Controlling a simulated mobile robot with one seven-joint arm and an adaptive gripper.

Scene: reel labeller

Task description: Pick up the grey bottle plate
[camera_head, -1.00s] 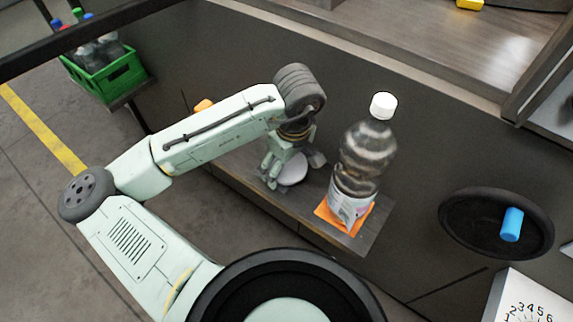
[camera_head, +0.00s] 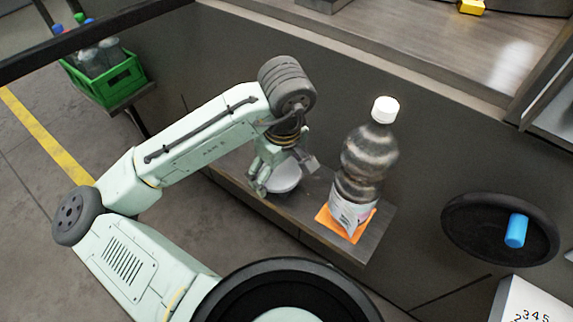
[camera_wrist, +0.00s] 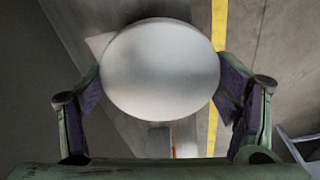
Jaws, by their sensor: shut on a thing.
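The grey bottle plate (camera_wrist: 160,68) is a round, smooth light-grey disc. In the wrist view it sits between the two fingers of my gripper (camera_wrist: 162,95), with a finger pad against each side. In the head view the plate (camera_head: 285,181) shows below my gripper (camera_head: 283,172), just over the narrow shelf. My gripper is shut on the plate. Whether the plate still touches the shelf I cannot tell; part of it is hidden by the fingers.
A large clear bottle with a white cap (camera_head: 368,165) stands on an orange pad (camera_head: 347,227) at the right of the shelf (camera_head: 372,243). A black handwheel with a blue knob (camera_head: 517,231) is farther right. A green crate (camera_head: 122,80) of bottles stands back left.

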